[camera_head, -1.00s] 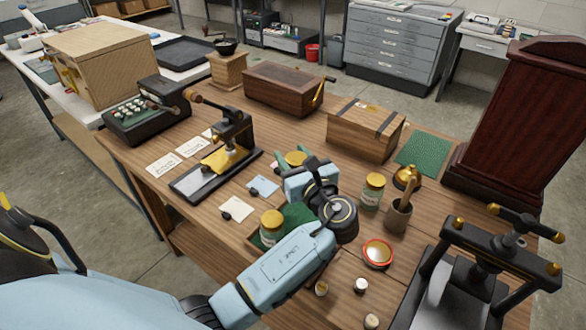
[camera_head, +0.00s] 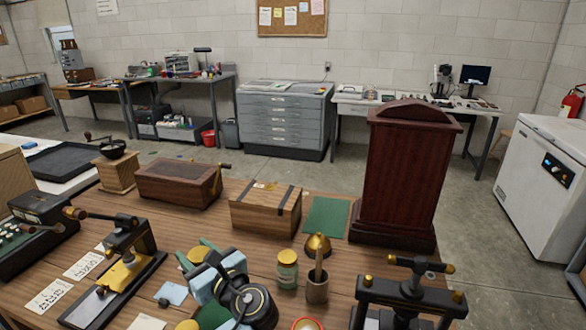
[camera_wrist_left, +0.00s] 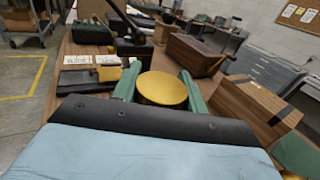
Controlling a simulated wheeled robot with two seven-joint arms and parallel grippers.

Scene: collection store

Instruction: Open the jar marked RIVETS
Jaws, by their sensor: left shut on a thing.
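My left gripper (camera_head: 200,256) has its green fingers on either side of a gold-lidded jar (camera_head: 196,255), shut on it. In the left wrist view the round gold lid (camera_wrist_left: 162,89) sits between the two fingertips; the jar's body and label are hidden. A second gold-lidded glass jar (camera_head: 287,270) with a pale label stands to the right, apart from the gripper. Another gold lid (camera_head: 188,325) shows at the bottom edge, and a red-rimmed lid (camera_head: 307,324) is cut off there. I cannot read RIVETS on any jar. My right gripper is not in view.
A black press (camera_head: 410,290) is at front right. Wooden boxes (camera_head: 265,211) and a dark red cabinet (camera_head: 405,170) stand behind. A green mat (camera_head: 327,217) is bare.

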